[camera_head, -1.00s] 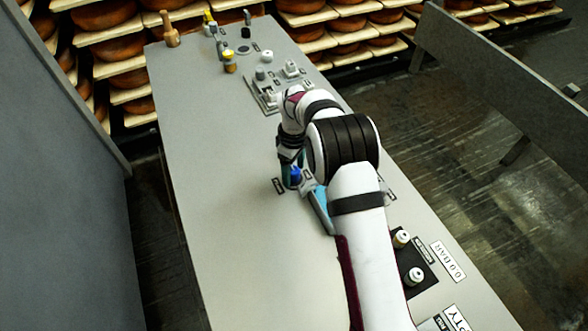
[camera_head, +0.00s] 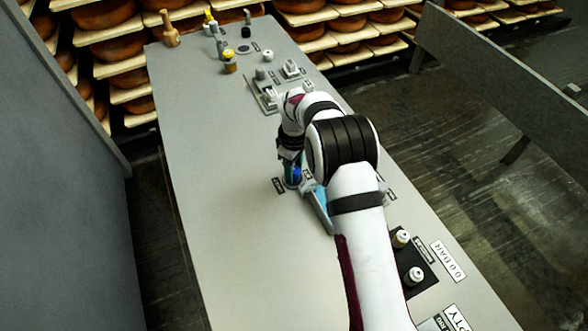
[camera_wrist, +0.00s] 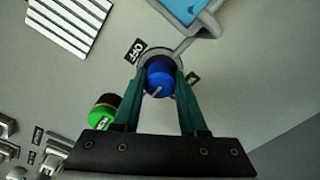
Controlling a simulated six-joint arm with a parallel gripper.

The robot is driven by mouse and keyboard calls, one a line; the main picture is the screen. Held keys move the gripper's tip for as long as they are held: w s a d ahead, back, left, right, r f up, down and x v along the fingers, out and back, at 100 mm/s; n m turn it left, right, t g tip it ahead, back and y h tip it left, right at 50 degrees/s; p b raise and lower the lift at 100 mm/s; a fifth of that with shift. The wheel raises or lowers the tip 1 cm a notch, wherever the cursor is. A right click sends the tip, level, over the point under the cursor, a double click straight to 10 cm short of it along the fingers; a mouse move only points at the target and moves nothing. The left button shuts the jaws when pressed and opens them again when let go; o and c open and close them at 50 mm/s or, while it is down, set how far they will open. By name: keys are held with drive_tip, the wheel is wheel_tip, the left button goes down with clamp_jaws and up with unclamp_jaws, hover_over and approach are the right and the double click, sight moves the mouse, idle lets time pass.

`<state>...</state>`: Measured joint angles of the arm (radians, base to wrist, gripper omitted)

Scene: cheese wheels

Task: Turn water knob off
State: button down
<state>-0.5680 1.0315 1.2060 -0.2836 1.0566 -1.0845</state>
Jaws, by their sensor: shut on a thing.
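The blue water knob (camera_wrist: 160,80) sits on the grey panel in the wrist view, with a pale pointer line on its face. A dark OFF label (camera_wrist: 135,50) lies at its upper left and a second dark label (camera_wrist: 193,78) at its right, partly covered by a finger. My gripper (camera_wrist: 162,90) reaches down with its two green fingers on either side of the knob, shut on it. In the head view my gripper (camera_head: 292,180) is over the knob, which is mostly hidden.
A blue basin (camera_wrist: 190,8) with a grey rim is close beyond the knob. A green knob (camera_wrist: 102,113) stands just left of my fingers. A white slotted grille (camera_wrist: 68,22) lies at upper left. White knobs (camera_head: 401,238) are at the panel's right edge. The panel's left side is clear.

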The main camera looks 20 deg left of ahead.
drive_tip(key=shift+m, duration=0.3)
drive_tip(key=m, duration=0.3)
drive_tip(key=shift+m, duration=0.4)
drive_tip(key=m, duration=0.4)
drive_tip(key=shift+m, duration=0.3)
drive_tip(key=m, duration=0.8)
drive_tip(key=shift+m, duration=0.3)
drive_tip(key=shift+c, duration=2.2)
unclamp_jaws()
